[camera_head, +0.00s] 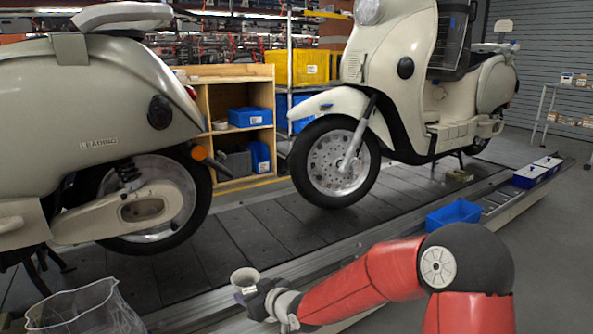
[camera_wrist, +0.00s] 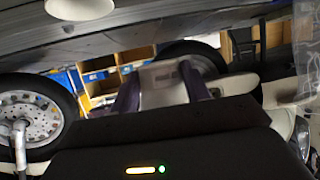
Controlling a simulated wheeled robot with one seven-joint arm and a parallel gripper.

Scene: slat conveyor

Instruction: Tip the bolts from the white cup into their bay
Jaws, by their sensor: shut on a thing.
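The white cup (camera_head: 244,276) is held by my gripper (camera_head: 258,291) low in the middle of the head view, beside the conveyor's near edge. It looks about upright, with its rim up. In the wrist view, the pale cup (camera_wrist: 163,86) sits between the two dark fingers of my gripper (camera_wrist: 161,90), which is shut on it. I cannot see any bolts inside the cup. An open blue bin (camera_head: 453,214) sits on the conveyor's near edge, right of the cup. Two blue-and-white bins (camera_head: 530,176) stand farther along that edge. I cannot tell which is the bolts' bay.
Two cream scooters (camera_head: 115,130) (camera_head: 405,90) stand on the slat conveyor (camera_head: 265,235). A clear, open-topped container (camera_head: 85,310) is at the lower left. A wooden shelf (camera_head: 240,95) with blue boxes and a yellow crate (camera_head: 297,68) are behind. Slats between the scooters are bare.

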